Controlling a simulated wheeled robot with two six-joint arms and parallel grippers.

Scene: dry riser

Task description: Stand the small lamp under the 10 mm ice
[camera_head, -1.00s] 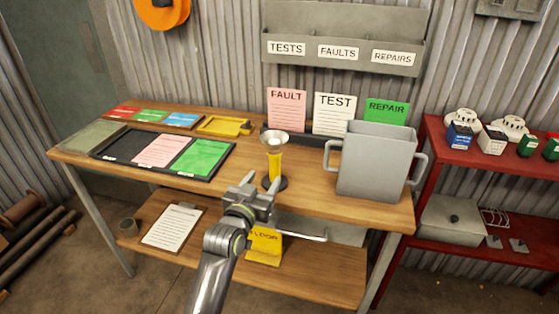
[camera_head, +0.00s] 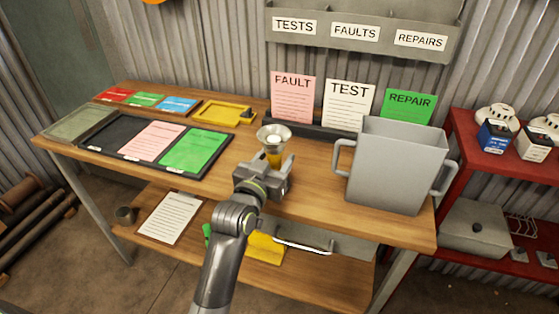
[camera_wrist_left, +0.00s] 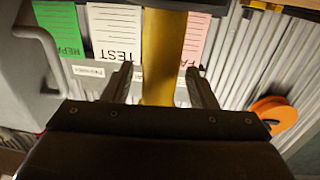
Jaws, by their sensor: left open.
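A yellow upright piece with a flared silver top (camera_head: 273,134) stands on the wooden bench; it may be the small lamp, but I cannot tell for sure. My left gripper (camera_head: 277,165) is open in front of it and hides its lower part. In the left wrist view its yellow stem (camera_wrist_left: 163,55) shows between the two open fingers (camera_wrist_left: 158,75), with visible gaps on both sides. I see no ice in these frames. My right gripper is not in view.
A grey two-handled container (camera_head: 396,170) stands on the bench at right. A black tray (camera_head: 105,135) with pink and green cards lies at left. FAULT (camera_head: 293,100), TEST (camera_head: 347,106) and REPAIR (camera_head: 409,106) cards stand behind. A red shelf (camera_head: 462,155) is at far right.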

